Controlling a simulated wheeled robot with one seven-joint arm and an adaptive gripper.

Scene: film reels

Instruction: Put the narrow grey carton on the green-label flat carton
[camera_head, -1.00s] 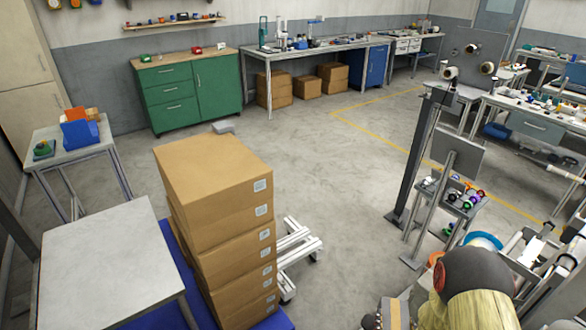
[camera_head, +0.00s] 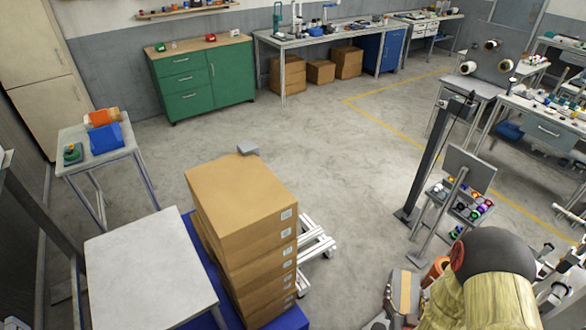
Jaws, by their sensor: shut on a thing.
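My gripper (camera_head: 392,305) is at the bottom of the picture, partly hidden by my arm and cut by the frame edge. It is shut on the narrow grey carton (camera_head: 404,288), a grey piece with a tan strip along it. The carton is held right of the stack of brown cartons (camera_head: 240,198) and apart from it in the picture. The stack's visible labels look white. I cannot make out a green label on any carton, so I cannot tell which is the green-label flat carton.
The brown stack stands on a blue base (camera_head: 290,320), beside a grey table (camera_head: 150,265) and a white wheeled frame (camera_head: 316,238). A side table (camera_head: 75,142) holds a blue bin (camera_head: 106,138). A post with a screen (camera_head: 468,170) stands right.

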